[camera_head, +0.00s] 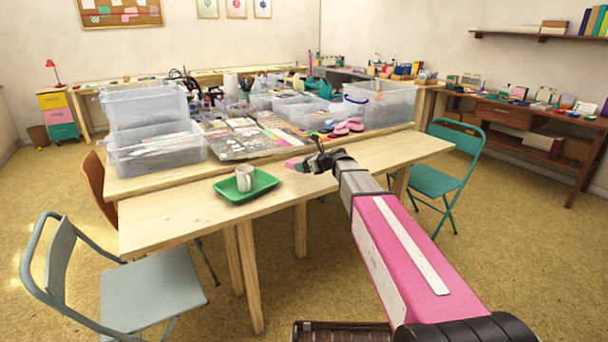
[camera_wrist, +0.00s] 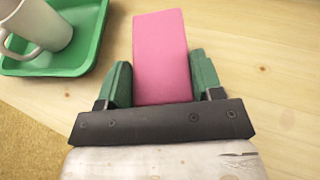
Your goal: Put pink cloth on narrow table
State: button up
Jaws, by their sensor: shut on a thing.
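The pink cloth (camera_wrist: 160,50) is a flat, folded pink strip between the green-padded fingers of my gripper (camera_wrist: 161,78). My gripper is shut on its near end, and the far end sticks out past the fingertips. In the head view the cloth (camera_head: 293,164) is a small pink patch at the tip of my gripper (camera_head: 310,163), partly hidden by it. The narrow table (camera_head: 410,149) is the pale wooden one in front. The cloth is over its surface; I cannot tell whether it touches the wood.
A green tray (camera_head: 262,184) with a white mug (camera_head: 245,178) stands left of my gripper. Behind is a wider table (camera_head: 140,187) crowded with clear bins (camera_head: 155,148) and papers. A grey chair (camera_head: 150,290) and a teal chair (camera_head: 435,180) flank the narrow table.

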aim_at(304, 179)
jog(key=shift+f, duration=1.9)
jog(key=shift+f, duration=0.1)
jog(key=o, duration=0.9)
jog(key=v, duration=1.2)
